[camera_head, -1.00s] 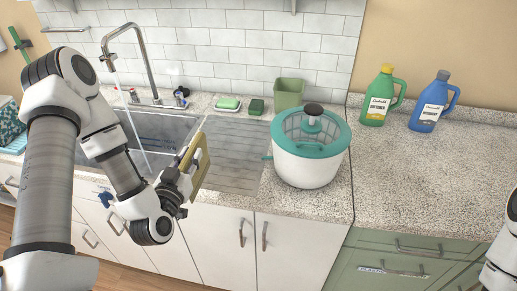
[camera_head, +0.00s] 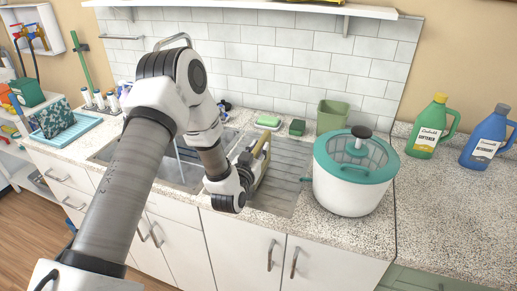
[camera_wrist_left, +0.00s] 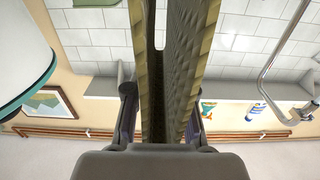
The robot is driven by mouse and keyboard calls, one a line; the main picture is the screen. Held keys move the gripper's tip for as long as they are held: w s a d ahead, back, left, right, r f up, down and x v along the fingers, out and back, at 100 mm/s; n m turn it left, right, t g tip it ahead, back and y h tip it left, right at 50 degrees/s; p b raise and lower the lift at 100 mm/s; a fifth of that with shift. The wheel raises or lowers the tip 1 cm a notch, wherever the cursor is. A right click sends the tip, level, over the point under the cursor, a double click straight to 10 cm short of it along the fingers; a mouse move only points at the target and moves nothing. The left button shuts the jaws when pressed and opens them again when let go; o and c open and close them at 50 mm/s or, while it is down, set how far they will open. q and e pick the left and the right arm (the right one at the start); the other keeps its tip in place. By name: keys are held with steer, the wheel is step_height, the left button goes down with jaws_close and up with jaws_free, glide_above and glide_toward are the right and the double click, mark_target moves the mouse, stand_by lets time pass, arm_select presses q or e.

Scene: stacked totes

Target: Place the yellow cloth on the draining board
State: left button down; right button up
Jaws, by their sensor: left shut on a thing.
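The yellow cloth (camera_head: 266,141) is a folded, upright slab in my left gripper (camera_head: 253,160). In the left wrist view the cloth (camera_wrist_left: 181,60) hangs in two layers between the fingers, with a dark inner face. My left gripper is shut on it and appears above the left part of the draining board (camera_head: 288,168). The draining board is grey and grooved, right of the sink, and bare where it shows. I cannot tell whether the cloth touches it. My right gripper is not in view.
A white salad spinner with a teal lid (camera_head: 350,190) stands close to the board's right side. Behind the board are a green sponge (camera_head: 269,121), a dark green block (camera_head: 297,127) and a green pot (camera_head: 331,116). The sink (camera_head: 188,170) lies left.

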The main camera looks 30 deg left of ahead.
arm_select(q)
steer(key=shift+w+f, duration=0.1)
steer(key=shift+f, duration=0.35)
steer(key=shift+a+f, duration=0.1)
steer(key=shift+a, duration=0.05)
steer(key=shift+f+b, duration=0.15)
steer(key=shift+b, duration=0.15)
steer(key=c, duration=1)
jaws_free()
steer(key=shift+r+p, duration=0.3)
steer(key=shift+p, duration=0.05)
steer(key=b+v, duration=0.3)
steer(key=v, duration=0.9)
